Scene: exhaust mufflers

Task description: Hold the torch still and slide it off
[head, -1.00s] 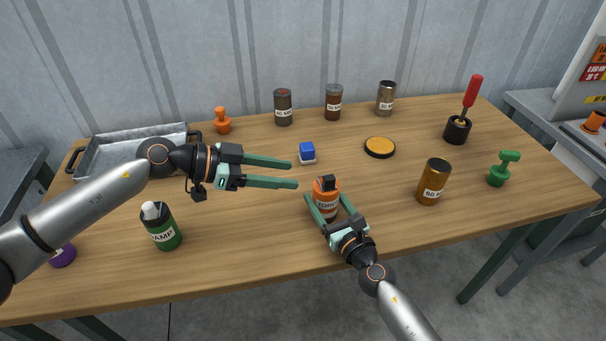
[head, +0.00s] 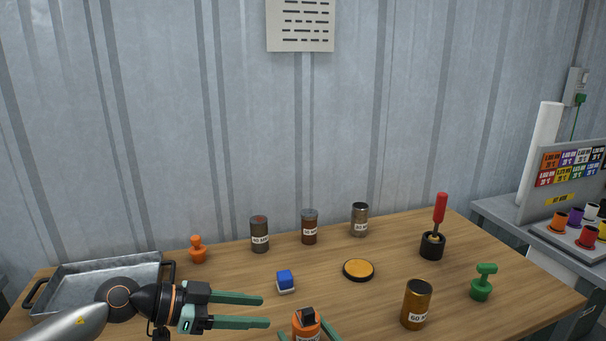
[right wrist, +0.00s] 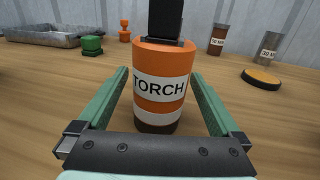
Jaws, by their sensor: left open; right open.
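The torch (head: 306,329) is an orange can with a black top, at the bottom edge of the head view. In the right wrist view the torch (right wrist: 161,88) stands upright, with white bands and its label facing me. My right gripper (right wrist: 159,73) is open, with one finger on each side of the torch; gaps show beside it. In the head view only the tips of the right fingers show. My left gripper (head: 266,311) is open and empty, to the left of the torch, its fingers pointing right.
A metal tray (head: 105,267) lies at the left. A blue-and-white block (head: 285,281), a yellow-topped black disc (head: 358,270) and a brown can (head: 416,305) stand around the torch. Several cans, an orange peg (head: 197,250), a red-handled tool (head: 438,225) and a green piece (head: 482,283) stand farther off.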

